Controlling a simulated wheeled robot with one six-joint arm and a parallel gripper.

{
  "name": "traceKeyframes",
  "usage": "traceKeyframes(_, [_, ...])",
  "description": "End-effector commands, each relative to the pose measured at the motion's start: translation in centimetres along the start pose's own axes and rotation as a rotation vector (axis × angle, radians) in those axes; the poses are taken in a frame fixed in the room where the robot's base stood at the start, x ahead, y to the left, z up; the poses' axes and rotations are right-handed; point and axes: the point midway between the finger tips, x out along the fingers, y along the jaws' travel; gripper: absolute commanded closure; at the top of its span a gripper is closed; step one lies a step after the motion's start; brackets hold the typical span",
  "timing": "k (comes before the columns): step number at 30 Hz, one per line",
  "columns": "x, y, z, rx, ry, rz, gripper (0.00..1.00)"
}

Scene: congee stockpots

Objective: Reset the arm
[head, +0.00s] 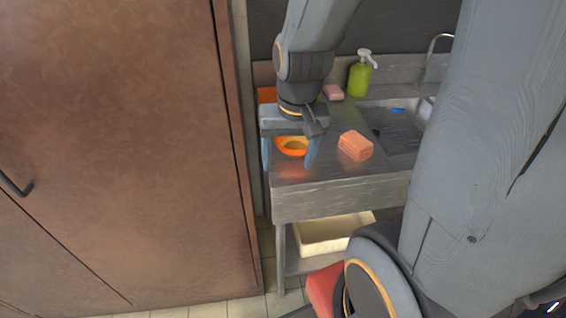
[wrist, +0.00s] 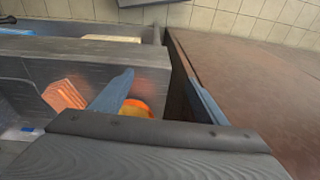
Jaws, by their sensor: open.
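My gripper (head: 290,165) is open above the left end of the metal sink counter (head: 340,190), its two blue fingers pointing down. An orange bowl (head: 293,147) with a yellow inside shows between and behind the fingers in the head view. In the wrist view the bowl (wrist: 137,108) is partly hidden behind one finger, and I cannot tell whether they touch. The wrist view also shows my gripper (wrist: 165,95) with its fingers wide apart.
An orange sponge-like block (head: 355,146) lies right of the bowl. A green pump bottle (head: 360,78) and a pink block (head: 333,92) stand at the back. The sink (head: 400,135) is at right. A cream bin (head: 325,235) sits below. A brown cabinet (head: 120,130) rises close on the left.

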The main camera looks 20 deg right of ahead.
Motion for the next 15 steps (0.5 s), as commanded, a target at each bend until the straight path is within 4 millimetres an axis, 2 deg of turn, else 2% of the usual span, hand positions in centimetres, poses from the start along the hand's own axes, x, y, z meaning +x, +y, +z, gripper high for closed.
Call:
traceKeyframes(1, [-0.01, -0.77, 0.65, -0.104, 0.001, 0.004, 0.33])
traceKeyframes(5, [-0.02, -1.37, 1.35, -0.249, 0.002, 0.011, 0.33])
traceKeyframes(15, [0.15, -1.40, 1.43, -0.267, 0.001, 0.013, 0.33])
